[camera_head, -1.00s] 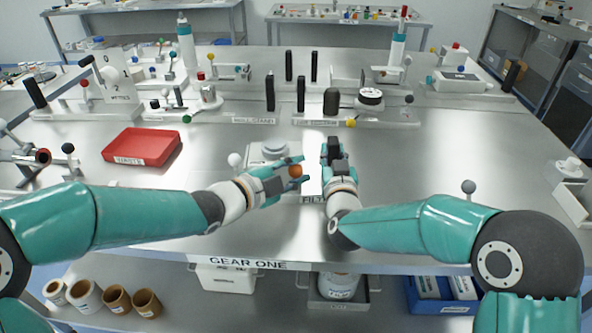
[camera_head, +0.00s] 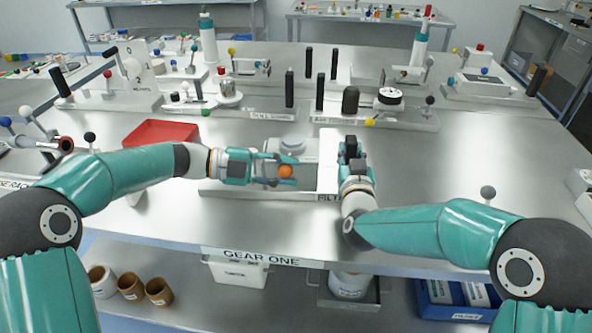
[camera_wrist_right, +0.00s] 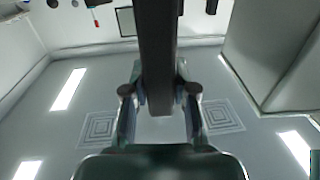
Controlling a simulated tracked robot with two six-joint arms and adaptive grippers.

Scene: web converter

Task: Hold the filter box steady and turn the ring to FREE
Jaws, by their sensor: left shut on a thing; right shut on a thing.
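The pale filter box (camera_head: 307,158) stands near the table's front edge, with a round disc (camera_head: 292,144) on top. Its front label (camera_head: 329,198) is partly hidden, and I cannot read any ring mark. My left gripper (camera_head: 284,171) comes in from the left and is shut on an orange ball knob (camera_head: 286,171) in front of the disc. My right gripper (camera_head: 350,150) is at the box's right side, shut on a dark upright bar. In the right wrist view the dark bar (camera_wrist_right: 157,60) runs between the fingers (camera_wrist_right: 158,100).
A red tray (camera_head: 160,132) lies behind my left arm. Black posts (camera_head: 320,92) and other fixtures stand behind the box. A grey ball on a stalk (camera_head: 488,192) rises behind my right forearm. The table right of my right gripper is mostly clear.

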